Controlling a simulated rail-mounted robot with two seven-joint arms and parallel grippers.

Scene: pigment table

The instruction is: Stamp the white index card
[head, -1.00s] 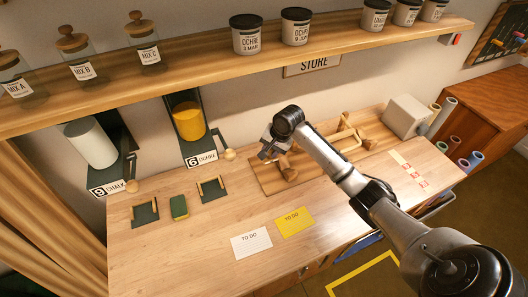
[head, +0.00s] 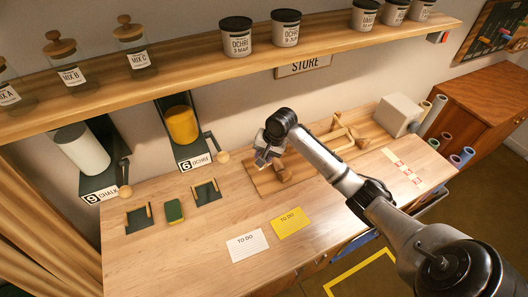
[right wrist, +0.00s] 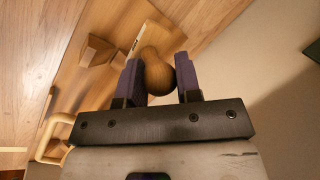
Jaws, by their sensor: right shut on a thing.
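The white index card (head: 248,245), marked TO DO, lies flat on the table's front part. A yellow TO DO card (head: 290,223) lies just right of it. My right gripper (head: 262,163) is at the left end of the wooden board (head: 262,184), behind the cards. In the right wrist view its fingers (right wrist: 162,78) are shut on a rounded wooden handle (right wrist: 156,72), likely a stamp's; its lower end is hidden. A second wooden piece with a round knob (head: 285,175) stands on the board beside the gripper. My left gripper is not in view.
Two dark green holders (head: 138,220) and a green block (head: 174,211) sit at the left. Chalk (head: 82,150) and ochre (head: 182,125) dispensers are on the wall under the shelf (head: 200,62). A pale box (head: 397,115) stands at the back right. The table around the cards is clear.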

